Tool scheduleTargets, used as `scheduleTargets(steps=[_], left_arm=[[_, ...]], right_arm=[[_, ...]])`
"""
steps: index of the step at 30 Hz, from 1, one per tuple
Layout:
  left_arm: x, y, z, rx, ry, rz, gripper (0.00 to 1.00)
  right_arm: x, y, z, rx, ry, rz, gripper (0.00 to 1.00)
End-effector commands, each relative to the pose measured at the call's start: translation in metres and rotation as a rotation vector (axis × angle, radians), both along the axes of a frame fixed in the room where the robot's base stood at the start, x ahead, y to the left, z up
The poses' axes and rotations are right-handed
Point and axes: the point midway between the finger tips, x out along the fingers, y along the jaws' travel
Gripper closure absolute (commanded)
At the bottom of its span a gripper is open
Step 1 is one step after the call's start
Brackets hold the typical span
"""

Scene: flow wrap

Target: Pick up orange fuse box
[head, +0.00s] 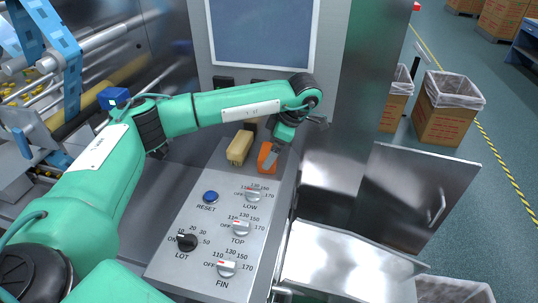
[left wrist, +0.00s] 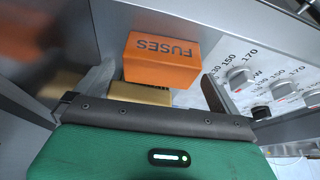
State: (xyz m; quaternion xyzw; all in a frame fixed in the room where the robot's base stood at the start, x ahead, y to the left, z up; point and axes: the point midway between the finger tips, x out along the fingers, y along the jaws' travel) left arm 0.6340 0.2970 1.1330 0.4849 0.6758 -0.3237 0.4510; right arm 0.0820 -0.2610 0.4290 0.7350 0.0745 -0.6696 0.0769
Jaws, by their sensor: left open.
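The orange fuse box (head: 266,158) sits on the sloped grey control panel (head: 205,235), below the dark screen in the head view. In the left wrist view the orange fuse box (left wrist: 162,60) shows the word FUSES upside down, just beyond the gripper. My left gripper (head: 275,148) is open, with its fingers at the fuse box; it also shows in the left wrist view (left wrist: 145,85). Whether the fingers touch the box, I cannot tell. A tan box (head: 239,147) stands just left of the fuse box, and a tan surface (left wrist: 140,94) shows below the orange box in the wrist view.
The panel carries a blue RESET button (head: 210,197), a black LOT knob (head: 187,242) and white knobs LOW, TOP and FIN (head: 227,268). An open metal door (head: 415,195) is at right. Lined cardboard bins (head: 445,115) stand on the floor beyond.

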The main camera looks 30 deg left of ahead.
Motion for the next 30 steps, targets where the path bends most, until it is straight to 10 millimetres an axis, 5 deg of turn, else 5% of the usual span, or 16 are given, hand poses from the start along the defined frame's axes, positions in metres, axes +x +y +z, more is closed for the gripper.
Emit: scheduleTargets(steps=[11, 18, 30], left_arm=[[-0.003, 0.01, -0.025, 0.0, 0.0, 0.0, 0.0], [-0.003, 0.01, -0.024, 0.0, 0.0, 0.0, 0.41], [-0.004, 0.009, -0.023, 0.0, 0.0, 0.001, 0.43]], right_arm=[[-0.001, 0.001, 0.011, 0.001, 0.002, 0.0, 0.44], [-0.001, 0.0, 0.011, -0.001, 0.003, 0.0, 0.44], [-0.001, -0.003, 0.007, -0.003, 0.002, 0.001, 0.44]])
